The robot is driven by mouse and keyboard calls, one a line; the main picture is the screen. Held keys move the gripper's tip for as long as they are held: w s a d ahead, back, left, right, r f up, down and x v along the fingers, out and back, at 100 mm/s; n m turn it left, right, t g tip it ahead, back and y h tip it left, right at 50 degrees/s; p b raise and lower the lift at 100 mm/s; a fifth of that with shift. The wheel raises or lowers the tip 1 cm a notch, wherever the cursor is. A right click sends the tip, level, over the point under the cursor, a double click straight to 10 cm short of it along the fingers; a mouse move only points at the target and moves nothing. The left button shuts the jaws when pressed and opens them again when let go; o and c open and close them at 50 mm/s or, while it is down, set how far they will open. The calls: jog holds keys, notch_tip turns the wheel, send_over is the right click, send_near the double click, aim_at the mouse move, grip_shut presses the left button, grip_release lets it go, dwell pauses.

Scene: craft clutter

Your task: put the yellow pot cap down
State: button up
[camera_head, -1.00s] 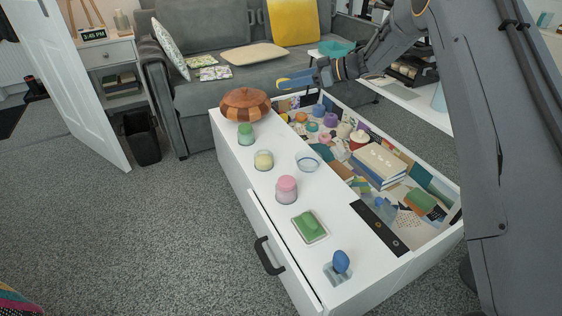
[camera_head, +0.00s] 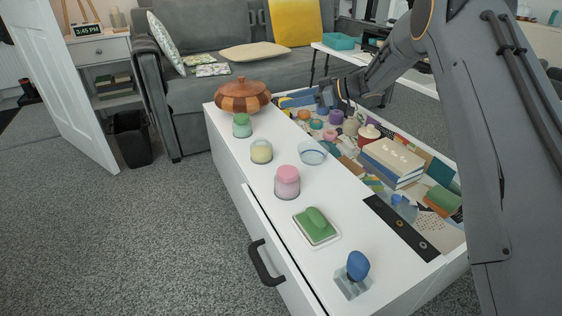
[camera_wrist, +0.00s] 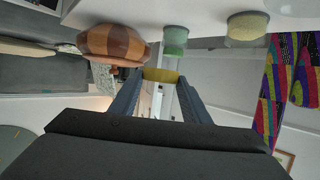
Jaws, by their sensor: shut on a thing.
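The yellow pot cap is held between the tips of my gripper; it shows in the wrist view (camera_wrist: 161,75) as a yellow band between two dark blue-grey fingers. The cap is small and hard to make out there. A glass pot with pale yellow contents (camera_head: 261,152) stands on the white top; it also shows in the wrist view (camera_wrist: 247,26). My gripper is apart from it.
On the white top (camera_head: 233,150) stand a brown checkered lidded bowl (camera_head: 243,97), a green pot (camera_head: 242,126), a pink pot (camera_head: 287,182), a glass dish (camera_head: 312,153), a green soap dish (camera_head: 317,226) and a blue-topped stamp (camera_head: 356,268).

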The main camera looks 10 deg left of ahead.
aim_at(292, 136)
jog(key=shift+w+f+b, duration=0.25)
jog(key=shift+f+b, duration=0.35)
jog(key=shift+f, duration=0.35)
notch_tip(292, 136, down, 10)
jog(key=b, duration=0.4)
jog(key=o, duration=1.1)
